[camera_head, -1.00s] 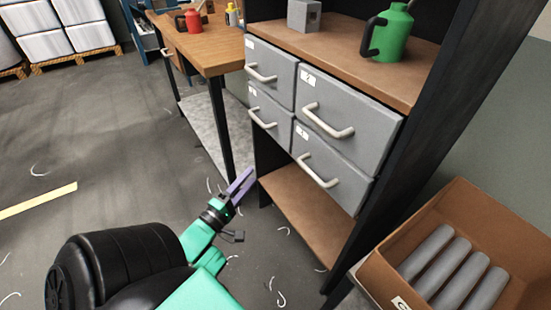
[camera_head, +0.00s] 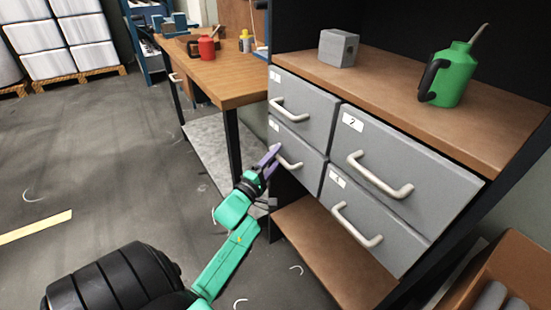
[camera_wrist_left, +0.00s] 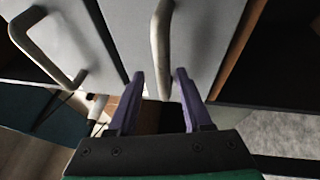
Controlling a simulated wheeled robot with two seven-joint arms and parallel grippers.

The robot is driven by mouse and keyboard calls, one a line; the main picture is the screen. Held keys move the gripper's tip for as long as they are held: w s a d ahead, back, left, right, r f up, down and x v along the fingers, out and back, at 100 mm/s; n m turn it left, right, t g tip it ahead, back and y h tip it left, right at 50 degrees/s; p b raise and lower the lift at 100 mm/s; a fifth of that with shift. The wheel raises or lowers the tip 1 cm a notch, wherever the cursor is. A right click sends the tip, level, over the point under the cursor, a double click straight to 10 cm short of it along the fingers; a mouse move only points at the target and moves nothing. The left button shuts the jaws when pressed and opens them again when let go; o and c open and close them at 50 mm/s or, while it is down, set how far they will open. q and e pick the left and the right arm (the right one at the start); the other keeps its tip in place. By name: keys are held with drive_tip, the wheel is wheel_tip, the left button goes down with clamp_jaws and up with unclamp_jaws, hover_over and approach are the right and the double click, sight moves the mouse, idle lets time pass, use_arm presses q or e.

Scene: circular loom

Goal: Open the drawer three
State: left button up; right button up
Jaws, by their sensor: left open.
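Drawer three is the grey lower-left drawer (camera_head: 308,163) of the cabinet, and it is shut. Its small label is too blurred to read surely. Its pale bar handle (camera_head: 292,165) is partly hidden behind my left gripper (camera_head: 272,155). My left gripper has purple fingers, spread open, at the left part of this handle. In the left wrist view, the handle (camera_wrist_left: 160,45) runs down towards the gap between the open fingertips (camera_wrist_left: 161,74). I cannot tell whether they touch it. My right gripper is not in view.
Other shut drawers sit above (camera_head: 315,105), upper right (camera_head: 415,165) and lower right (camera_head: 375,215). A green can (camera_head: 452,80) and grey block (camera_head: 338,48) stand on the cabinet top. A wooden table (camera_head: 225,75) stands left. Open floor lies in front.

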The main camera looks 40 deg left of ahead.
use_arm(q)
drive_tip(key=shift+f, duration=0.55)
clamp_jaws()
drive_tip(key=shift+w+a+r, duration=0.1)
drive_tip(key=shift+r, duration=0.25)
idle(0.4)
